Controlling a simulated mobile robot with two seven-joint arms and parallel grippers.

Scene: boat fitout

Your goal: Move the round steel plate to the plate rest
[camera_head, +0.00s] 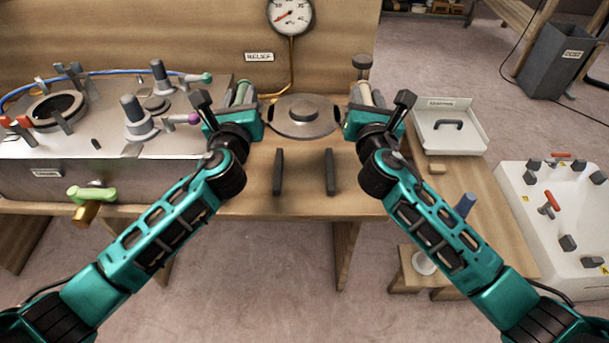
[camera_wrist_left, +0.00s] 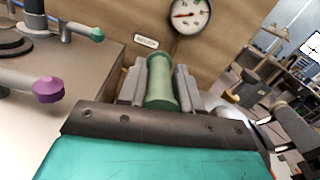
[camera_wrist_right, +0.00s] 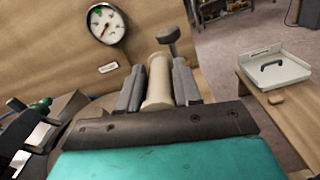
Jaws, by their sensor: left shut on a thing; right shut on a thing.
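The round steel plate (camera_head: 290,127), a grey disc with a dark knob at its centre, is at the back of the wooden bench between my two grippers. Whether it touches the bench or hangs just above it I cannot tell. My left gripper (camera_head: 243,95) is shut on its green handle (camera_wrist_left: 160,82) at the left side. My right gripper (camera_head: 367,95) is shut on its beige handle (camera_wrist_right: 158,80) at the right side. Two parallel dark bars (camera_head: 278,172) (camera_head: 330,172) stand on the bench nearer to me and look like the plate rest; nothing lies on them.
A metal console (camera_head: 60,150) with knobs and levers fills the bench's left side. A gauge (camera_head: 290,15) hangs on the back panel. A white tub (camera_head: 570,235) stands far right.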

